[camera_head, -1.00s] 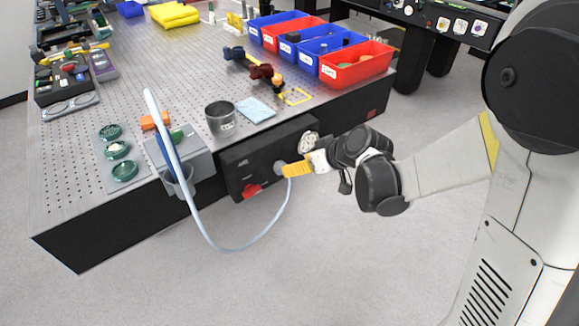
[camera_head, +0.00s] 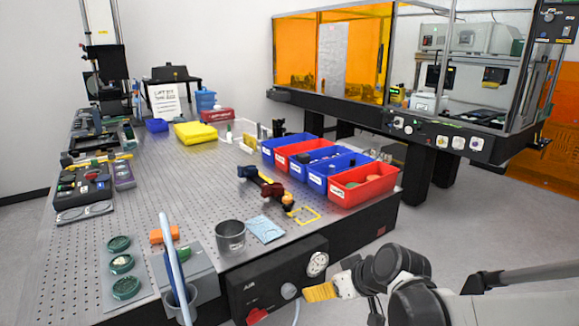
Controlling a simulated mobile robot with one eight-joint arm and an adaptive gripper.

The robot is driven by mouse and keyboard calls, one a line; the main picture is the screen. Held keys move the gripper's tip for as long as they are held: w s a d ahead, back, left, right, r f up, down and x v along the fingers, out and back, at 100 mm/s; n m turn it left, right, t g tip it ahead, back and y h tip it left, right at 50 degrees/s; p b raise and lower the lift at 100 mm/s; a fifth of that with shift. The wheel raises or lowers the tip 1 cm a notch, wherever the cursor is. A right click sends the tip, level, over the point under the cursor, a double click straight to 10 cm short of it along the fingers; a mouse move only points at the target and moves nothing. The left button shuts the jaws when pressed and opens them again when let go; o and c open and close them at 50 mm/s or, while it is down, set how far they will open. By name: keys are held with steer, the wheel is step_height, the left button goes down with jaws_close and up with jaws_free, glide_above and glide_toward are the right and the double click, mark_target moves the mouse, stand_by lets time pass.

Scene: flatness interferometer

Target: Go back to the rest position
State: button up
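My gripper (camera_head: 321,292) is at the lower middle of the head view, in front of the black air panel (camera_head: 262,276) on the table's front side. Its yellow end points left at the panel, just right of a round grey knob (camera_head: 289,291). The fingers are too small and too closely overlapped to show whether they are open or shut.
The perforated metal table (camera_head: 185,200) fills the left. Grey floor (camera_head: 440,235) is clear on the right.

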steer(key=s+d+r+m+h, duration=0.2)
steer(key=s+d, duration=0.3)
steer(key=s, duration=0.4)
steer(key=s+d+r+m+h, duration=0.3)
steer(key=s+d+r, duration=0.1)
steer(key=s, duration=0.5)
steer(key=shift+d+m, duration=0.4)
steer(key=shift+d, duration=0.15)
steer(key=shift+w+r, duration=0.1)
stand_by(0.5)
